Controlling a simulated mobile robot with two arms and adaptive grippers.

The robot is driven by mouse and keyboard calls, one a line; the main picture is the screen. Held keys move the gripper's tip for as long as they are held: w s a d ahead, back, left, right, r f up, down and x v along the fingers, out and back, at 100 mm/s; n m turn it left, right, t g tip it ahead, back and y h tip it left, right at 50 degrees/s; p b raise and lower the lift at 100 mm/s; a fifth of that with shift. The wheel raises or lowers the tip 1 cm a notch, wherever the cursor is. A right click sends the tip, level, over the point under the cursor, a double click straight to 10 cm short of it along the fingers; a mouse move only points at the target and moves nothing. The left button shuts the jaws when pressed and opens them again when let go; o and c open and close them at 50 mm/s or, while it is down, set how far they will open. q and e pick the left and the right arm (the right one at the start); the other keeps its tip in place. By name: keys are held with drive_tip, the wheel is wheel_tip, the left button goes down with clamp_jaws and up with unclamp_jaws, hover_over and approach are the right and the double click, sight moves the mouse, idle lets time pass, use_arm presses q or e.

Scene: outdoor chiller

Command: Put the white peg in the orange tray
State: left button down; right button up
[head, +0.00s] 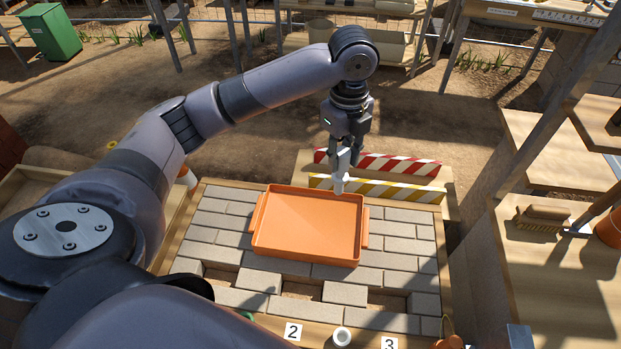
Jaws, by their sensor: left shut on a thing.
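The orange tray (308,226) lies flat on the grey paving blocks in the middle of the head view, and its inside looks empty. My left gripper (344,152) points down at the tray's far side, right of its middle. It is shut on the white peg (340,180), which hangs roughly upright below the fingers. The peg's lower end overlaps the tray's far rim in the picture; I cannot tell whether it touches. The fingers hide the peg's upper part. My right gripper is not in view.
Red-white (385,164) and yellow-white (400,189) striped barriers stand just behind the tray. A brush (541,216) lies on the right bench. Paving around the tray is mostly clear, with gaps in front.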

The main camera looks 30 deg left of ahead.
use_arm(q)
drive_tip(key=shift+w+a+f+m, duration=0.1)
drive_tip(key=shift+w+a+m, duration=0.1)
drive_tip(key=shift+m, duration=0.3)
drive_tip(key=shift+w+a+f+m, duration=0.1)
drive_tip(key=shift+w+m, duration=0.05)
drive_tip(key=shift+m, duration=0.35)
wheel_tip(320, 180, down, 21)
drive_tip(key=w+a+m+p, duration=0.1)
drive_tip(key=w+m, duration=0.1)
drive_tip(key=m, duration=0.5)
drive_tip(key=shift+a, duration=0.4)
drive_tip(key=shift+f, duration=0.15)
drive_tip(key=c, duration=1.3)
unclamp_jaws()
